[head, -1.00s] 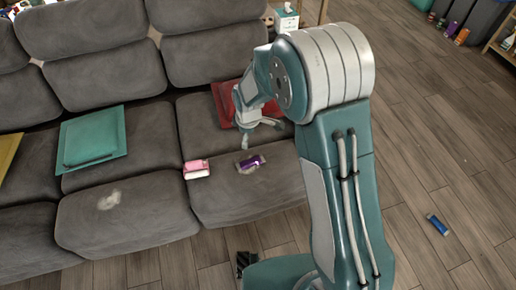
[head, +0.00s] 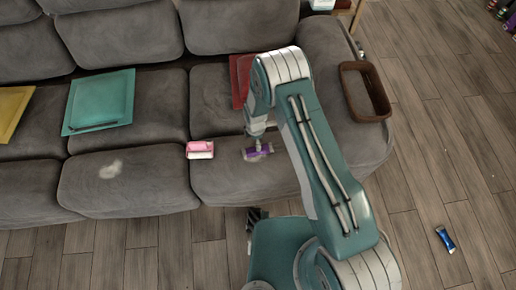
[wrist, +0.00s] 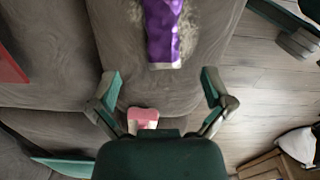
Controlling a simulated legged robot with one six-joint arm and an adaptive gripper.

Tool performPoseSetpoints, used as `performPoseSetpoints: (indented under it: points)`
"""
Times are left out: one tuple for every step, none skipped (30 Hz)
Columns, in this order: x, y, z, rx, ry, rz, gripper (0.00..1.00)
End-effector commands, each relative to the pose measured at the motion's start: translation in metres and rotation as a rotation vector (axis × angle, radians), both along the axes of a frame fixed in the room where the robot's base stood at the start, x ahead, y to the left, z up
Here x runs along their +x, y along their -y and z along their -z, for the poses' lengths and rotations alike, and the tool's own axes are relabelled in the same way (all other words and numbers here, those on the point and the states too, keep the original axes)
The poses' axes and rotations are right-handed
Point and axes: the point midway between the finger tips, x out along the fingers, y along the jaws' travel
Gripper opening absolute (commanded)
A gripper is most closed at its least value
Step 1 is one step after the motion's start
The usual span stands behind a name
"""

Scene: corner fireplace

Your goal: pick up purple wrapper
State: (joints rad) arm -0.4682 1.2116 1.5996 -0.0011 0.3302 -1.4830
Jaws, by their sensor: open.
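The purple wrapper (head: 259,152) lies on the front seat of the grey sofa, with a pale dusty patch around it. In the wrist view the wrapper (wrist: 163,30) is at the top middle, beyond my fingertips and roughly in line with the gap between them. My gripper (wrist: 160,88) is open and empty, its two fingers spread wide. In the head view my gripper (head: 256,145) is right at the wrapper, mostly hidden by my arm; whether it touches is unclear.
A pink and white item (head: 200,150) lies left of the wrapper. A brown tray-like frame (head: 378,90) sits on the right armrest. A blue item (head: 445,239) lies on the wooden floor.

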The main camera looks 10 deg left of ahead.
Motion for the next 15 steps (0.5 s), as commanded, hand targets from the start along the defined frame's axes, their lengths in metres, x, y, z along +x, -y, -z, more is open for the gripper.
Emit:
performPoseSetpoints:
  points:
    - [-0.001, 0.001, 0.010, -0.001, -0.003, 0.001, 1.00]
    - [0.000, 0.001, 0.014, -0.001, -0.002, 0.001, 1.00]
    - [0.000, 0.001, 0.019, 0.001, -0.001, 0.001, 1.00]
    - [0.000, 0.001, 0.022, 0.001, -0.001, 0.002, 1.00]
    - [0.000, 0.002, 0.024, 0.002, -0.001, 0.002, 1.00]
    - [0.000, 0.002, 0.026, 0.002, 0.000, 0.002, 1.00]
    - [0.000, 0.002, 0.028, 0.002, 0.000, 0.002, 1.00]
    - [0.000, 0.002, 0.030, 0.002, 0.000, 0.003, 1.00]
    - [0.000, 0.002, 0.034, 0.002, -0.001, 0.003, 1.00]
    - [0.000, 0.003, 0.037, 0.002, -0.001, 0.003, 1.00]
    - [-0.001, 0.003, 0.042, 0.001, -0.001, 0.003, 1.00]
    - [-0.002, 0.004, 0.049, 0.000, -0.002, 0.003, 1.00]
    - [-0.001, 0.004, 0.054, 0.000, -0.002, 0.003, 1.00]
    - [-0.002, 0.005, 0.059, -0.001, -0.003, 0.003, 1.00]
    - [-0.002, 0.004, 0.064, 0.000, -0.001, 0.002, 1.00]
